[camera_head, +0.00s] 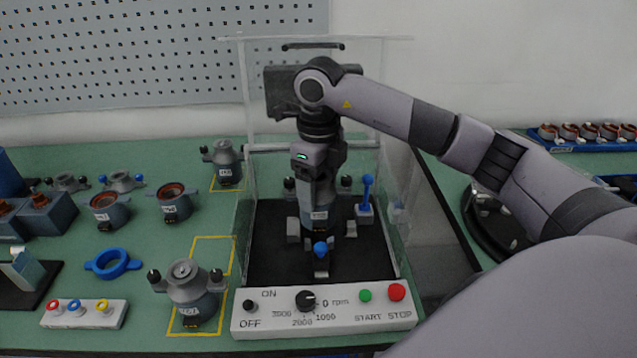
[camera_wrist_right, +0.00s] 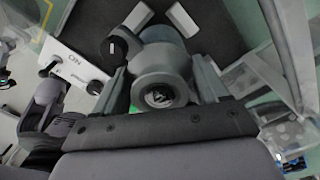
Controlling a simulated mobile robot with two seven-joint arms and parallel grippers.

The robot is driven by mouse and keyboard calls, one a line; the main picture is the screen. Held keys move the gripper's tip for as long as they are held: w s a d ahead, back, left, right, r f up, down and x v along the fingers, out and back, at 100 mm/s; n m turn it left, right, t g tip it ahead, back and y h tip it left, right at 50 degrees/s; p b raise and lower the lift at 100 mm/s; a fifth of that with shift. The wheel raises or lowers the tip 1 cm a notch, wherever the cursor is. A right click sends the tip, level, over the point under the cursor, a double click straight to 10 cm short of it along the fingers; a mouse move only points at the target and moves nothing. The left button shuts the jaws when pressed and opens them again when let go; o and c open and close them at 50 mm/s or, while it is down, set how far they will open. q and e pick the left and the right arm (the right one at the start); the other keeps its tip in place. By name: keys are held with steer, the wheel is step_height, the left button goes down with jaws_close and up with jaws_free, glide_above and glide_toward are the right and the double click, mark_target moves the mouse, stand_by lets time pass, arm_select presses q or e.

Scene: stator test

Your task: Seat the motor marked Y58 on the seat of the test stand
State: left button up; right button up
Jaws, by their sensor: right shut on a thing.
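My right gripper (camera_head: 318,190) is inside the clear-walled test stand and shut on a grey motor (camera_head: 320,217). The label on this motor is too small to read. In the right wrist view, my right gripper (camera_wrist_right: 160,88) has a finger on each side of the grey motor body (camera_wrist_right: 158,62). The motor looks upright over the stand's black floor (camera_head: 268,235), among grey blocks. The seat under it is hidden, so I cannot tell whether it touches. A blue-knobbed clamp (camera_head: 320,250) is in front and a blue lever (camera_head: 367,190) to the right. My left gripper is not in view.
The control panel (camera_head: 330,310) runs along the stand's front. A two-handled motor (camera_head: 188,285) stands in a yellow outline to the left, another motor (camera_head: 223,160) behind.

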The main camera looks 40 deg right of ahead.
steer(key=shift+f, duration=0.1)
steer(key=shift+f+b, duration=0.8)
steer(key=shift+f, duration=0.2)
steer(key=shift+f, duration=0.15)
steer(key=shift+f+b, duration=0.45)
steer(key=shift+f, duration=0.1)
steer(key=o, duration=1.7)
steer(key=shift+f, duration=0.1)
